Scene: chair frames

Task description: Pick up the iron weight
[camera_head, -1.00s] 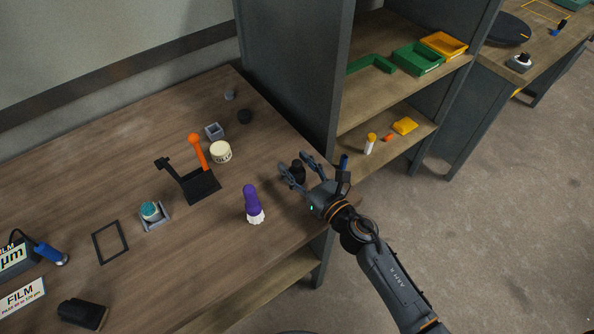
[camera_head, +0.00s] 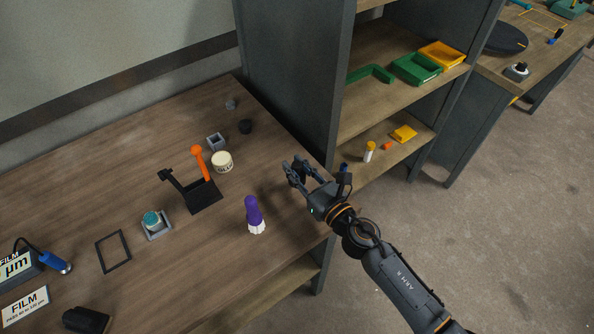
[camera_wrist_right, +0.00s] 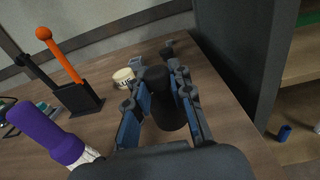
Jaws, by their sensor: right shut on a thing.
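The iron weight, a dark, nearly black cylinder (camera_wrist_right: 168,98), stands between the two fingers of my right gripper (camera_wrist_right: 157,78) in the wrist view. My right gripper (camera_head: 294,168) is shut on it near the right edge of the wooden table (camera_head: 150,120). In the head view the fingers hide most of the weight, and only dark patches show between them. I cannot tell whether its underside touches the table. My left gripper is not in view.
Left of the gripper stands a purple-handled brush (camera_head: 253,212). Beyond are a cream jar (camera_head: 222,162), a black holder with an orange-headed rod (camera_head: 200,160), a grey square cup (camera_head: 216,142) and a small dark knob (camera_head: 245,127). A grey shelf unit (camera_head: 290,85) rises close behind.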

